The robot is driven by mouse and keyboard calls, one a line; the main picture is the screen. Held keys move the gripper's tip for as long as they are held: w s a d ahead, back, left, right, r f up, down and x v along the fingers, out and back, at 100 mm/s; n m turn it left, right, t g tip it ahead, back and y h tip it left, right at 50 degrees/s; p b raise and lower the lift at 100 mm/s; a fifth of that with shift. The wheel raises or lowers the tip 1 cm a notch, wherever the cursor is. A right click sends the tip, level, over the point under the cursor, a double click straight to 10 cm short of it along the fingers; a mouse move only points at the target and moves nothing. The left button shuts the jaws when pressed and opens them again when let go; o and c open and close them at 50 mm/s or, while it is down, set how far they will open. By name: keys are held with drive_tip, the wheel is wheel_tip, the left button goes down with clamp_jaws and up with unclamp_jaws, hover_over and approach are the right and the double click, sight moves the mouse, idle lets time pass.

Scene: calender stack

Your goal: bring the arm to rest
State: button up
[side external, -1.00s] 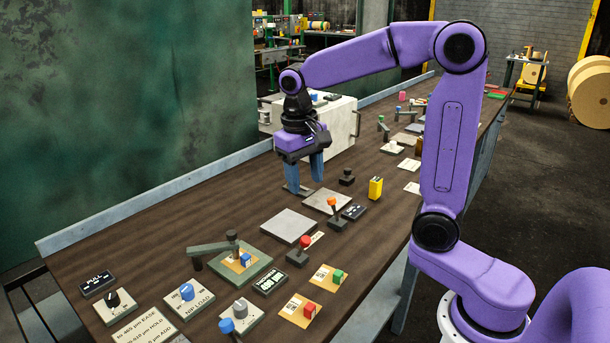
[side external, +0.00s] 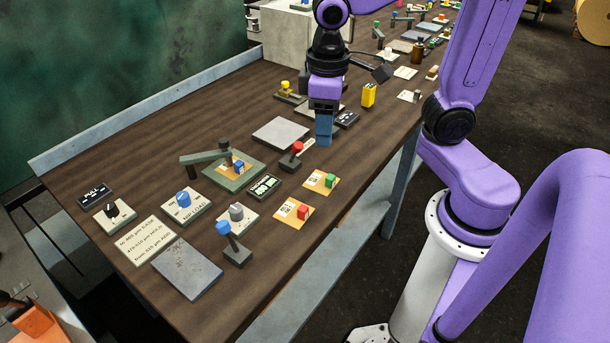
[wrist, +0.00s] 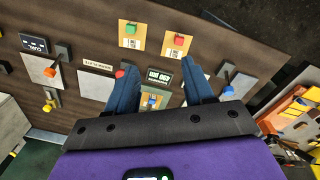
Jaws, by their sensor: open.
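My gripper (side external: 324,140) hangs fingers-down over the right part of the brown bench in the side view, near the red-knobbed lever (side external: 293,155) and the grey plate (side external: 281,132). Its height above the bench is hard to tell there. In the wrist view my gripper (wrist: 160,66) shows two blue fingers set apart with nothing held. Between and beyond them I see a black display plate (wrist: 158,77) and a blue cube (wrist: 152,101) on an orange card, both on the bench below. The gripper hides part of the plate behind it.
A yellow block (side external: 368,95) and a black label plate (side external: 347,120) stand close to the gripper. Cards with a green cube (side external: 330,181) and a red cube (side external: 303,212) lie near the front edge. A blue-knobbed lever (side external: 232,243) stands farther left. Open floor lies beyond the bench edge.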

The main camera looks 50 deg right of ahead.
drive_tip(key=s+f+n, duration=0.3)
drive_tip(key=s+n, duration=0.4)
drive_tip(key=s, duration=0.5)
drive_tip(key=shift+s+d+f+y, duration=0.2)
drive_tip(key=shift+s+d+y, duration=0.1)
drive_tip(key=shift+s+y, duration=0.1)
